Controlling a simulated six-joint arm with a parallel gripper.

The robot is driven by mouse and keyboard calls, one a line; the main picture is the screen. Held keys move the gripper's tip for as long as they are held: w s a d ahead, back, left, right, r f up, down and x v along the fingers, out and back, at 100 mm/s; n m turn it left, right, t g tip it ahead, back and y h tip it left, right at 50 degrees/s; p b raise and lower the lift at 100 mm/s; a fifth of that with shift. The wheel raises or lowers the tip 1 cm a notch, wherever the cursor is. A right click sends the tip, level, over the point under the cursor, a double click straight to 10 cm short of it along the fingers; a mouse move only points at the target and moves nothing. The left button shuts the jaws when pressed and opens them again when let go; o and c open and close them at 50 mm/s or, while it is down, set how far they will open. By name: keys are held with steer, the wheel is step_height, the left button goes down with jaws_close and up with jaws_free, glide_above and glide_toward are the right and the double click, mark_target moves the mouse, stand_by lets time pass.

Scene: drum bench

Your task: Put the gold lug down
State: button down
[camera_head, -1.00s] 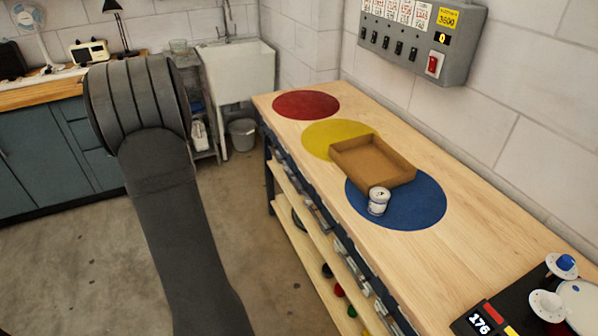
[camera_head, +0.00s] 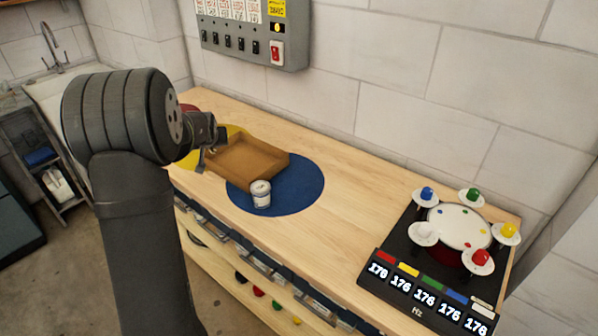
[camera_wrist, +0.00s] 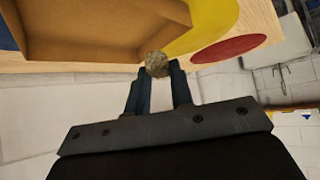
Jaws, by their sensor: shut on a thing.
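The gold lug (camera_wrist: 157,62) is a small, rough, dull-gold lump between my fingertips in the wrist view. My gripper (camera_wrist: 156,72) is shut on it. In that view the lug overlaps the edge of the cardboard tray (camera_wrist: 95,50), beside the yellow disc (camera_wrist: 208,22). In the head view my gripper (camera_head: 202,165) is at the tray's left end (camera_head: 262,157), and the lug cannot be made out there. How high the lug is above the bench or tray cannot be told.
A white tin (camera_head: 261,194) stands on the blue disc (camera_head: 300,186), by the tray's front corner. The red disc (camera_wrist: 228,48) is bare. A drum unit (camera_head: 460,227) with coloured knobs and displays stands at the right. The bench (camera_head: 350,190) between is clear. A switch box (camera_head: 255,40) hangs above.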

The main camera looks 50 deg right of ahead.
steer(key=s+d+m+g+h, duration=0.1)
steer(key=s+d+m, duration=0.1)
steer(key=s+d, duration=0.65)
steer(key=s+d+f+m+g+h, duration=0.15)
steer(key=s+d, duration=0.35)
steer(key=s, duration=0.6)
steer(key=s+d+m+g, duration=0.1)
steer(key=s+d+m, duration=0.1)
steer(key=s+d, duration=0.65)
steer(key=w+f, duration=0.2)
steer(key=w, duration=0.1)
steer(key=w+a+f, duration=0.1)
steer(key=w+f, duration=0.1)
steer(key=w, duration=0.1)
steer(key=w+f, duration=0.2)
steer(key=w, duration=0.1)
steer(key=shift+w+a+f, duration=0.1)
steer(key=shift+a+f, duration=0.05)
steer(key=shift+f, duration=2)
steer(key=shift+f, duration=0.15)
steer(key=c, duration=1.3)
jaws_free()
steer(key=shift+o, duration=0.2)
